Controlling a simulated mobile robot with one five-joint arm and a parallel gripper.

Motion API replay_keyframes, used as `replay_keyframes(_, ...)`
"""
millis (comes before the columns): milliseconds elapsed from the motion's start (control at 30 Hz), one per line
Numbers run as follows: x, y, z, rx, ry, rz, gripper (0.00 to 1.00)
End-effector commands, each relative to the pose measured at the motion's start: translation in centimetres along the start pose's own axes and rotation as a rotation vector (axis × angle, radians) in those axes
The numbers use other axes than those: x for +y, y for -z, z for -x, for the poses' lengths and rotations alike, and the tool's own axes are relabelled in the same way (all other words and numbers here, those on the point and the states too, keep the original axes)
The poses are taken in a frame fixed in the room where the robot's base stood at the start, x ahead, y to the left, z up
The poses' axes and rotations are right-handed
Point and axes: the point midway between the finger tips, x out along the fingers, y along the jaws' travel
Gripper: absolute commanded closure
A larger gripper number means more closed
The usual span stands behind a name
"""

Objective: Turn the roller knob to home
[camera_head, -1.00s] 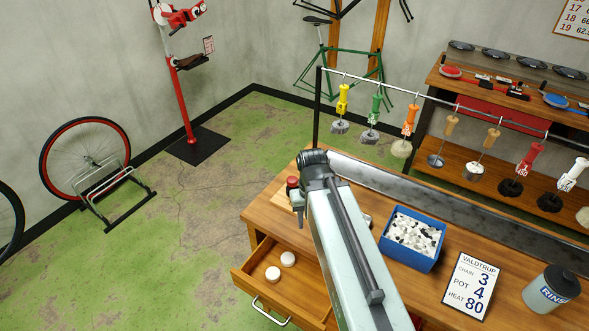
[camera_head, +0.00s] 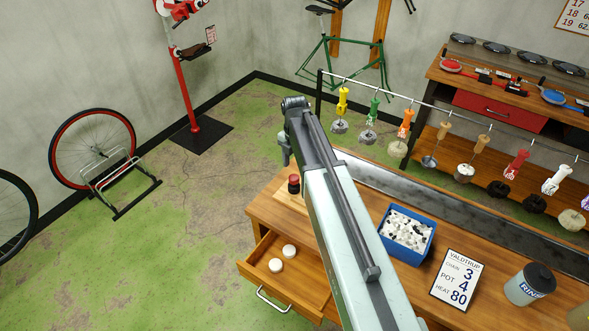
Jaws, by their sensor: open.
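A small round knob with a red top and dark body (camera_head: 293,184) stands at the bench's left end; I cannot tell for sure that it is the roller knob. It sits by a wooden block, partly hidden by my arm. My arm reaches from the bottom of the view, over the bench. My gripper (camera_head: 286,156) hangs at its far end, above and just left of the red-topped knob, apart from it. It is open and seems empty; its fingertips are small and hard to make out.
The wooden bench (camera_head: 262,210) has an open drawer (camera_head: 262,278) holding two white pucks. Tools hang from a rail (camera_head: 395,95) behind.

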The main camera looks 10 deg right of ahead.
Motion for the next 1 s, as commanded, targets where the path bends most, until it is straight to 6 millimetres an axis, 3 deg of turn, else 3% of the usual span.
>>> replay_keyframes(167,1.2,-1.0,0.9,0.000,0.000,0.215,0.41)
replay_keyframes(433,1.2,-1.0,0.2,0.000,0.000,0.244,0.41)
replay_keyframes(833,1.1,-1.1,-6.2,0.000,0.000,0.240,0.41)
replay_keyframes(1000,1.1,-1.1,-7.2,0.000,0.000,0.240,0.41)
